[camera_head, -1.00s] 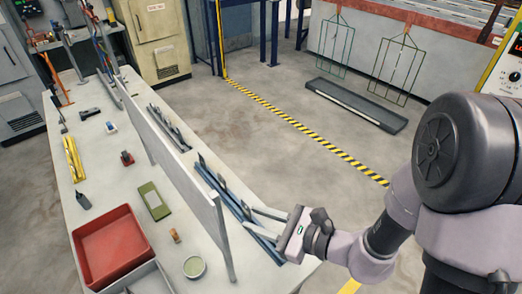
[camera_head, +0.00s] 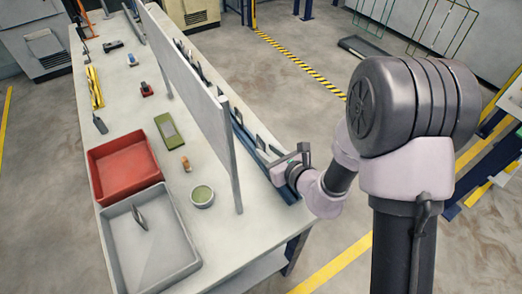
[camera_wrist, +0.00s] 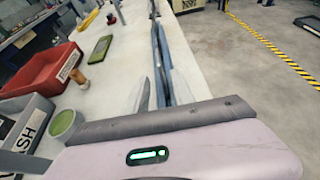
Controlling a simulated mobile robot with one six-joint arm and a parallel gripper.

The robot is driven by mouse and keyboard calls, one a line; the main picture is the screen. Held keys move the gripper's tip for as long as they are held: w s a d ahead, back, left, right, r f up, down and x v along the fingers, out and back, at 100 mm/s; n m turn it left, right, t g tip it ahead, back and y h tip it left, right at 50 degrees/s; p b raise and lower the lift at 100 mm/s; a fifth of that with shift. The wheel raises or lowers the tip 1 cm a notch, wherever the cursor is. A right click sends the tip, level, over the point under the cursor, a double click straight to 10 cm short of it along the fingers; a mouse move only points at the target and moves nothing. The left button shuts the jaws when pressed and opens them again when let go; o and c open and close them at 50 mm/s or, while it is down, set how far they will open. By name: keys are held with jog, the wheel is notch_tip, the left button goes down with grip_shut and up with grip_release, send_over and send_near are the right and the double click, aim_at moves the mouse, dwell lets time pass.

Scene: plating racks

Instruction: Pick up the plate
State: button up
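Several small dark plates (camera_head: 261,143) stand upright along a blue rack (camera_head: 243,138) on the table's right side, behind a grey upright panel. My gripper (camera_head: 280,160) is low over the near end of this rack. In the wrist view my gripper (camera_wrist: 160,88) shows two pale fingers spread apart, with the blue rack (camera_wrist: 161,45) running ahead between them. The fingers look open. Whether a plate stands between them is too small and blurred to tell.
The upright panel (camera_head: 190,80) runs close along the rack's left side. Left of it are a red bin (camera_head: 124,188), a grey tray (camera_head: 120,250) with a dark piece, a round green-filled cup (camera_head: 202,196) and a green block (camera_head: 168,131).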

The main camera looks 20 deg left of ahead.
aim_at(261, 145)
jog(key=b+x, duration=0.1)
jog(key=x, duration=0.4)
jog(key=shift+w+f+b, duration=0.15)
jog(key=shift+w+b, duration=0.05)
jog(key=shift+b, duration=0.1)
grip_shut()
dwell(1.0)
